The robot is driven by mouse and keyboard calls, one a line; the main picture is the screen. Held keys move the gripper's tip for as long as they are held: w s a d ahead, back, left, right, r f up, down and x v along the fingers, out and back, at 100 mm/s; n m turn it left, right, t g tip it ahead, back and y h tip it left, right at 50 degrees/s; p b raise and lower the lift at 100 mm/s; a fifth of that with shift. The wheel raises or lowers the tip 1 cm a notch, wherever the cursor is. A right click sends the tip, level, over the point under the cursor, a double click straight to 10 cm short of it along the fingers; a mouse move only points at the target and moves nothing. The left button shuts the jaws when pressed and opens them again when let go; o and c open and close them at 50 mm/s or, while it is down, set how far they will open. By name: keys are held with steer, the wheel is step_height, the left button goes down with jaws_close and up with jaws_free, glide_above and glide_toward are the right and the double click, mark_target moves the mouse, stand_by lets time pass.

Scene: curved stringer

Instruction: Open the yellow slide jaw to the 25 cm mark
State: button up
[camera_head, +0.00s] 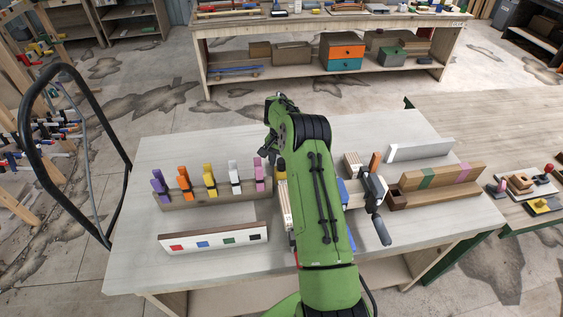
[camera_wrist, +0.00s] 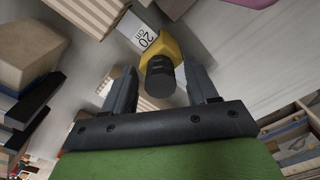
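The yellow slide jaw (camera_wrist: 176,45) is in the upper middle of the wrist view, with a black cylindrical knob (camera_wrist: 160,78) pointing toward me. A white label (camera_wrist: 146,40) reading "20 cm" is beside it. My gripper (camera_wrist: 160,72) is open, with one finger on each side of the knob and visible gaps between. A clamp end with a dark handle (camera_head: 381,229) shows right of my arm.
A rack of colored clamps (camera_head: 212,194) and a board with colored squares (camera_head: 213,239) are on the left of the pale workbench (camera_head: 140,270). Wooden blocks (camera_head: 440,180) and a white-faced strip (camera_head: 420,150) are on the right. The bench's front left is clear.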

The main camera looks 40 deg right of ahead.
step_height(320, 180, up, 16)
stand_by(0.5)
steer(key=shift+f, duration=0.1)
